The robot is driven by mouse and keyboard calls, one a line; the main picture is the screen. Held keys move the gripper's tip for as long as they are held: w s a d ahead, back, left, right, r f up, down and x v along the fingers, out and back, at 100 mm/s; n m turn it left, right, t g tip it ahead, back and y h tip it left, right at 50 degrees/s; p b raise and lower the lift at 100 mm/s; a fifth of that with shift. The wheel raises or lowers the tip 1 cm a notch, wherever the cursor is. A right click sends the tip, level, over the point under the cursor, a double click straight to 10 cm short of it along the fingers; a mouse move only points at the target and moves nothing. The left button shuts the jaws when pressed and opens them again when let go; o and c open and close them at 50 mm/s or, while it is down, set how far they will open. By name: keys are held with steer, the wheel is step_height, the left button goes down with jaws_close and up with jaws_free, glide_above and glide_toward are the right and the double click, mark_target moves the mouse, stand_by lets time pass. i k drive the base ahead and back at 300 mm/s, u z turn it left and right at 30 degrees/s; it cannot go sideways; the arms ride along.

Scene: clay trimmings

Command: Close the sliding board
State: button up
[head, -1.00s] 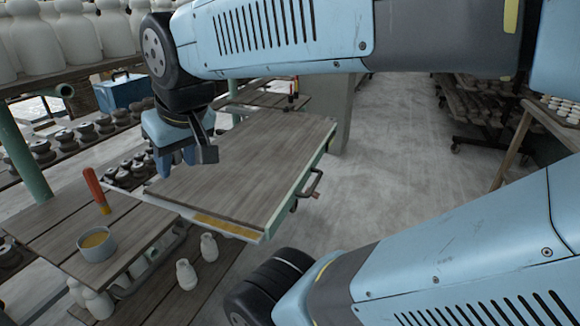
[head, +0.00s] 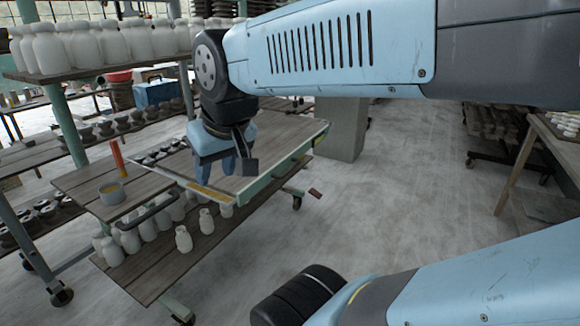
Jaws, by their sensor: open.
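The sliding board (head: 285,143) is a flat brown wooden panel with a pale green edge and a yellow strip at its near left end. It lies level at the middle of the head view, beside the plank top (head: 75,184) of a wheeled cart. My gripper (head: 238,168) points down over the left part of the board. Its fingers are apart with nothing between them. It hides part of the board, and I cannot tell whether it touches it. A dark curved bar handle (head: 152,211) shows along the near edge of the plank top.
White bottles (head: 183,239) stand on the cart's lower shelf (head: 150,270). A shelf of white bottles (head: 90,45) is at upper left. Floor (head: 400,190) to the right is clear.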

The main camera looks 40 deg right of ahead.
mark_target(281, 140)
steer(key=z, duration=0.6)
steer(key=i, duration=1.15)
steer(key=z, duration=0.7)
steer(key=k, duration=0.9)
steer(key=z, duration=0.15)
steer(key=i, duration=0.9)
steer(key=u, duration=0.05)
